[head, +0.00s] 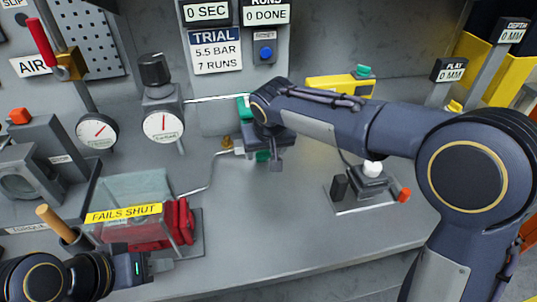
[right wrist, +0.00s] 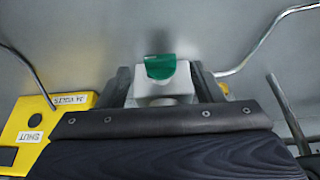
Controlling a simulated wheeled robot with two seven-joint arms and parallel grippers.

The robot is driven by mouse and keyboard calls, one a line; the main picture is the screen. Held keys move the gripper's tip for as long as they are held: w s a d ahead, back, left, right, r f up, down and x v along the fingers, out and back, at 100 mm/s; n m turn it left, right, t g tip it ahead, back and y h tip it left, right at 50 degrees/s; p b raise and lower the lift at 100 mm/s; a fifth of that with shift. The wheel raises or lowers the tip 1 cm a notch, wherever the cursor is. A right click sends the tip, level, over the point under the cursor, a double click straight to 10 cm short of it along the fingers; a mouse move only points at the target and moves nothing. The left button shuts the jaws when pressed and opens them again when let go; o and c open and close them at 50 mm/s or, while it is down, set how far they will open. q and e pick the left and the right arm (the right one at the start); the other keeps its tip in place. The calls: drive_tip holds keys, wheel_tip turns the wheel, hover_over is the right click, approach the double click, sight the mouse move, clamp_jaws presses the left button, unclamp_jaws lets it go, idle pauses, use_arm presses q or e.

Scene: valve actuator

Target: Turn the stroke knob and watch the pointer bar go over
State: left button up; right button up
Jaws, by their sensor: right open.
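My right gripper (head: 275,160) is over the middle of the bench in the head view, mostly hidden by its own wrist. In the right wrist view its open fingers (right wrist: 163,85) stand on either side of a pale grey block with a green piece (right wrist: 160,66) on it. I cannot tell whether they touch the block. I read no stroke label, so I cannot tell if this green piece is the stroke knob. A yellow plate marked SHUT (right wrist: 42,128) lies at the left there; no pointer bar is clear. My left gripper (head: 160,266) is at the lower left; its jaw gap is unclear.
A clear-covered red unit marked FAILS SHUT (head: 125,213) stands near my left gripper. A black knob (head: 153,70) tops a gauge post behind. A yellow bar (head: 325,83) is beyond my right arm. A small switch unit (head: 370,185) stands right. The front-middle bench is clear.

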sight(263, 159)
drive_tip(key=shift+x, duration=1.35)
drive_tip(key=c, duration=1)
drive_tip(key=shift+s+a, duration=0.1)
drive_tip(key=shift+a+n+h, duration=0.25)
drive_tip(key=shift+n+h, duration=0.05)
drive_tip(key=shift+h, duration=0.7)
drive_tip(key=shift+s+a+f+n+t+h, duration=0.15)
drive_tip(key=shift+t+h, duration=0.1)
drive_tip(key=shift+h, duration=0.5)
drive_tip(key=shift+w+a+n+t+h, duration=0.1)
drive_tip(key=shift+a+t+h, duration=0.1)
drive_tip(key=shift+h, duration=0.5)
drive_tip(key=shift+s+a+f+n+t+h, duration=0.15)
drive_tip(key=shift+t+h, duration=0.1)
drive_tip(key=shift+h, duration=0.5)
drive_tip(key=shift+w+r, duration=0.1)
